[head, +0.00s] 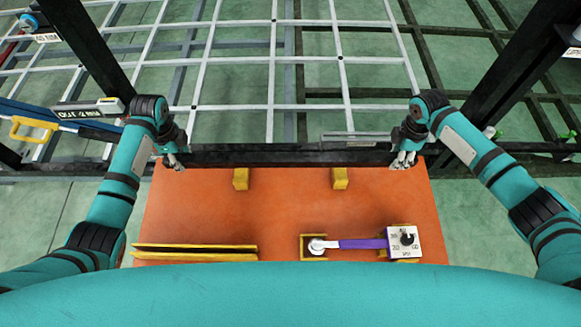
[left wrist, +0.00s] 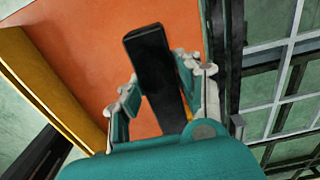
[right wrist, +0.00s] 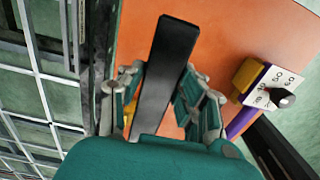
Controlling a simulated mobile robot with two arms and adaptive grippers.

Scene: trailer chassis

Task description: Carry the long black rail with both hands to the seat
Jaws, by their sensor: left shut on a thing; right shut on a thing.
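The long black rail (head: 285,155) lies crosswise in the head view, above the far edge of the orange table, between my two hands. My left gripper (head: 174,163) is shut on it near its left end; in the left wrist view the rail (left wrist: 151,62) passes between the fingers (left wrist: 160,98). My right gripper (head: 403,162) is shut on it near its right end; in the right wrist view the rail (right wrist: 168,70) runs between the fingers (right wrist: 158,98). I cannot tell which part is the seat.
The orange table (head: 290,205) carries two yellow blocks (head: 241,179) (head: 340,178), a yellow channel (head: 195,252), a purple-handled tool (head: 362,244) and a white dial box (head: 404,241). A pale grid frame (head: 273,62) lies beyond. Dark posts (head: 85,45) (head: 515,70) slant on both sides.

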